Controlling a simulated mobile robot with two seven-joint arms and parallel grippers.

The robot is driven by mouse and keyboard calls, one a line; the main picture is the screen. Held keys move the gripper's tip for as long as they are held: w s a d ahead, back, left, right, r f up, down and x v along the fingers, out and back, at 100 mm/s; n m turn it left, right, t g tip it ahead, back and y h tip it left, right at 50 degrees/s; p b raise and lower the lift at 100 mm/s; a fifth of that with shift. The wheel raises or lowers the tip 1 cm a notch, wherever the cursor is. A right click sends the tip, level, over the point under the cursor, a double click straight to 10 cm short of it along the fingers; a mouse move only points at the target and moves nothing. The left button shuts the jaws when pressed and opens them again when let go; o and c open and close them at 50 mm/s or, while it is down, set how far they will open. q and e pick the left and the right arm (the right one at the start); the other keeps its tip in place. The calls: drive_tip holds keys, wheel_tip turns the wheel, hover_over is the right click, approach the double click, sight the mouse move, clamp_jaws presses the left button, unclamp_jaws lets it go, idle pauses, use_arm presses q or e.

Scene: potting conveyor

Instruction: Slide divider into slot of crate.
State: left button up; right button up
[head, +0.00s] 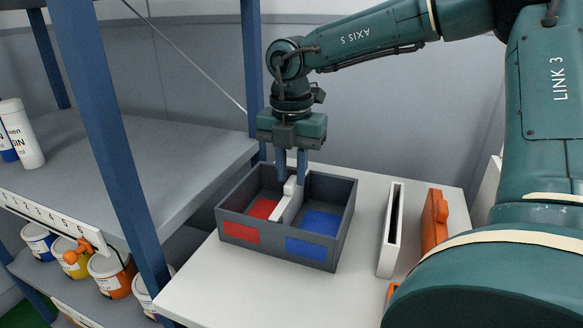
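The dark grey crate (333,258) stands on the white table, with a red area on the left of its floor and a blue area on the right. Matching red and blue labels are on its front wall. The white divider (288,208) stands inside the crate, between the red and blue areas, with a small tab on top. My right gripper (292,178) points straight down over the crate, its two blue fingers either side of the tab, and looks shut on it. I cannot tell how deep the divider sits in its slot. My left gripper is not in view.
A white upright holder (391,230) and an orange object (435,220) stand on the table (225,290) right of the crate. A blue-posted shelf (110,150) at left carries white bottles (22,135) above and several paint cans (110,275) below.

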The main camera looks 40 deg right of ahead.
drive_tip(key=o, duration=0.3)
drive_tip(key=shift+o, duration=0.2)
wheel_tip(320, 180, up, 13)
drive_tip(key=p, duration=0.1)
drive_tip(key=shift+p, duration=0.3)
idle(0.5)
